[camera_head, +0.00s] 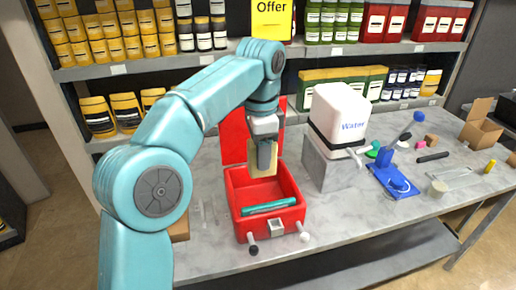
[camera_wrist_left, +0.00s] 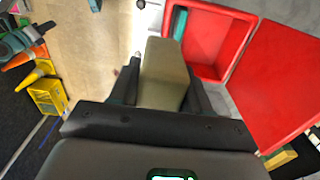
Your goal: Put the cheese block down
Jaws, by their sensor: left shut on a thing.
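The cheese block (camera_head: 254,160) is a pale yellow block held upright between the fingers of my left gripper (camera_head: 266,155). It hangs over the back part of the open red box (camera_head: 238,219), in front of its raised red lid (camera_head: 234,143). In the left wrist view, the block (camera_wrist_left: 164,72) sits between the two dark fingers of the left gripper (camera_wrist_left: 160,90), and the red box (camera_wrist_left: 215,40) is beyond it. A teal bar (camera_head: 268,208) lies in the front of the box. My right gripper is not in view.
A white container marked Water (camera_head: 341,112) stands on a grey block (camera_head: 333,168) right of the box. A blue stand (camera_head: 392,181) and small items lie farther right. Shelves with jars are behind. The grey counter (camera_head: 335,215) is clear in front of the grey block.

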